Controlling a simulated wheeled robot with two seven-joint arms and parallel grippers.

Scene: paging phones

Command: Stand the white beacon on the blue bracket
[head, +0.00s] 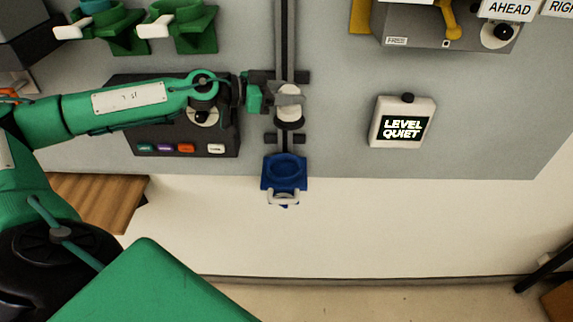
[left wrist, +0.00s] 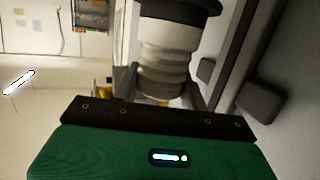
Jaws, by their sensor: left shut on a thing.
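The white beacon (head: 289,108) has a ribbed pale body and a black end; it also shows in the left wrist view (left wrist: 165,62). My left gripper (head: 288,98) is shut on its body, with a finger on either side. The beacon is in front of the vertical rail, above and apart from the blue bracket (head: 284,160). The bracket has a round recess in its top and a white U-shaped piece (head: 284,198) at its front. My right gripper is not in view.
A dark box with several coloured buttons (head: 187,149) is behind my left forearm. A sign reading LEVEL QUIET (head: 403,122) is to the right. Green holders (head: 190,32) are at the upper left. The wall on both sides of the blue bracket is clear.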

